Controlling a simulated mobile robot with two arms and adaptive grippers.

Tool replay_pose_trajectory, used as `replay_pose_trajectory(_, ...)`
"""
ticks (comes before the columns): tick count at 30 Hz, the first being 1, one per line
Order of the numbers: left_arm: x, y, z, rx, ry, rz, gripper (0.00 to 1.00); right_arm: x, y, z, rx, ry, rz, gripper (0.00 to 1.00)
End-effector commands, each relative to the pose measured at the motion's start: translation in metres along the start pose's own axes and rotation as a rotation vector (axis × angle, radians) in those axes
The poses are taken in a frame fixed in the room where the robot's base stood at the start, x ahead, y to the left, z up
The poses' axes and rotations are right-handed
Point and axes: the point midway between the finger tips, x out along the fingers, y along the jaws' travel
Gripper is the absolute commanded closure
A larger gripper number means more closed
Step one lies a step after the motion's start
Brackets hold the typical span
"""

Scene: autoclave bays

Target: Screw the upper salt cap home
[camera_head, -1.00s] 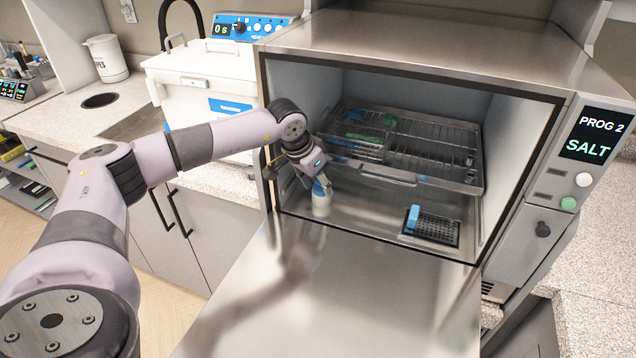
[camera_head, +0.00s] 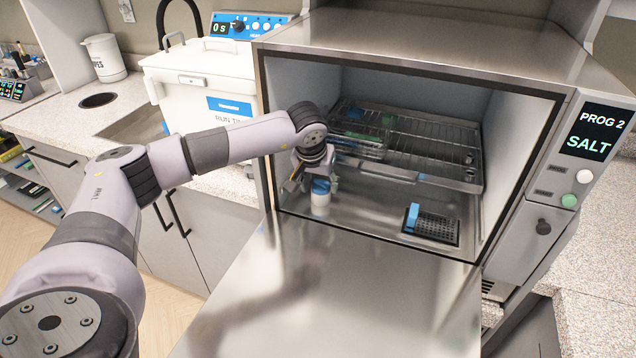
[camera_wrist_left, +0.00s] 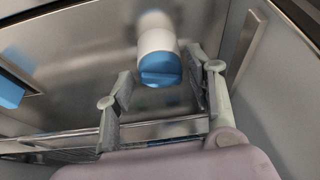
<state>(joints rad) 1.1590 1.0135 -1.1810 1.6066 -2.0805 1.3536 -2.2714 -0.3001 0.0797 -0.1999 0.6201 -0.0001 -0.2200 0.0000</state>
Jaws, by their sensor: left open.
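A white bottle-shaped container (camera_head: 320,200) with a blue cap (camera_head: 320,186) stands on the floor of the open chamber, at its front left. My left gripper (camera_head: 312,181) is directly above and around the cap, with its fingers pointing down. In the left wrist view the blue cap (camera_wrist_left: 160,70) shows a raised ridge across its top, and the white body (camera_wrist_left: 155,38) is behind it. The open fingers stand on either side of the cap, with visible gaps; I see no contact. The cap's thread is hidden. My right gripper is not in view.
A wire rack (camera_head: 430,140) holding blue and green items sits above the chamber floor, close behind the gripper. A dark perforated basket (camera_head: 440,228) with a blue block (camera_head: 412,215) is at the right. The lowered steel door (camera_head: 340,290) is clear. The panel (camera_head: 590,140) reads "PROG 2 SALT".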

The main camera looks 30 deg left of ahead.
Motion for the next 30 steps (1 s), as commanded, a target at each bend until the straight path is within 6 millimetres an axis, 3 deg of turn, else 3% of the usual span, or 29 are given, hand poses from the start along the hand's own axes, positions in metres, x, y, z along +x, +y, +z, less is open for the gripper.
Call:
replay_pose_trajectory(17,0.0,0.007,-0.002,-0.406,0.0,-0.168,0.51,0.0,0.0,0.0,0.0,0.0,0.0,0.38)
replay_pose_trajectory(30,0.001,0.012,-0.006,-0.815,0.0,-0.338,0.51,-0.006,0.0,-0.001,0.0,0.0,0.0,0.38)
